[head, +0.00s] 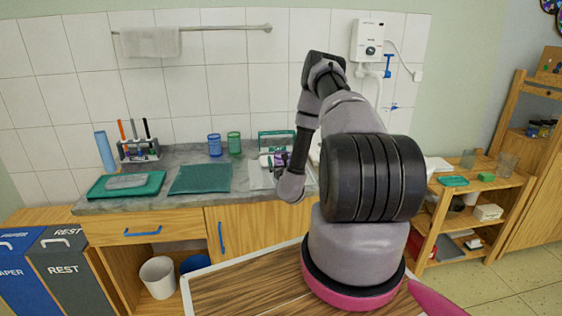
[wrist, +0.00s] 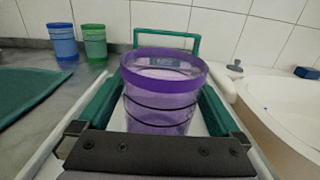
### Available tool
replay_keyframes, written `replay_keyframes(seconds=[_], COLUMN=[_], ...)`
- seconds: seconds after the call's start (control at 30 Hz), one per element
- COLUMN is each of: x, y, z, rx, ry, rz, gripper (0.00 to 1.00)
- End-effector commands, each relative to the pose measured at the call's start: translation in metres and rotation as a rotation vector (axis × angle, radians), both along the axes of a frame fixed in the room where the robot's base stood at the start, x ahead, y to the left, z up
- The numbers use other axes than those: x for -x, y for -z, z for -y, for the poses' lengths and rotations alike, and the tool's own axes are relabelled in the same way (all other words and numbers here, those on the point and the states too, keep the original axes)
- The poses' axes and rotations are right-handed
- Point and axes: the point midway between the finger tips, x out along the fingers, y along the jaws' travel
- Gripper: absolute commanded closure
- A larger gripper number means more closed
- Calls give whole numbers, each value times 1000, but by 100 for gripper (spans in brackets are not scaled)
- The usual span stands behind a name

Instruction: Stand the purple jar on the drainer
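The purple jar (wrist: 160,100) stands upright in the middle of the wrist view, see-through with a darker purple rim. The drainer (head: 262,178), a pale tray with a teal rail, lies on the counter; its rail (wrist: 167,40) rises behind the jar. The jar is over the drainer's pale floor; whether its base touches is unclear. My gripper (wrist: 160,150) is right at the jar, its dark palm in front of it. Teal strips run along both sides of the jar; I cannot tell whether they are fingers or drainer parts, nor whether they press on it.
A blue cup (head: 215,145) and a green cup (head: 234,143) stand left of the drainer. A teal mat (head: 200,179) and a teal tray (head: 100,190) lie further left. A white basin (wrist: 285,105) lies to the right, and tiled wall stands close behind.

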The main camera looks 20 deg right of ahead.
Motion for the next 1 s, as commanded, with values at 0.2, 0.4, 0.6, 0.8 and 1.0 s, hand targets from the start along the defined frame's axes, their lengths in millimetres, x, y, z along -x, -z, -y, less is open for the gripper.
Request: replay_keyframes(seconds=[0.2,0.4,0.6,0.8,1.0], x=[9,49,88,108,115], y=[-3,-2,-2,-3,-3], z=[-4,-16,-27,-32,-33], rx=[-1,0,-1,1,0], ry=[-3,-4,-5,-3,0], rz=[-2,-5,-4,-1,0], gripper=[0,0,0,0,0])
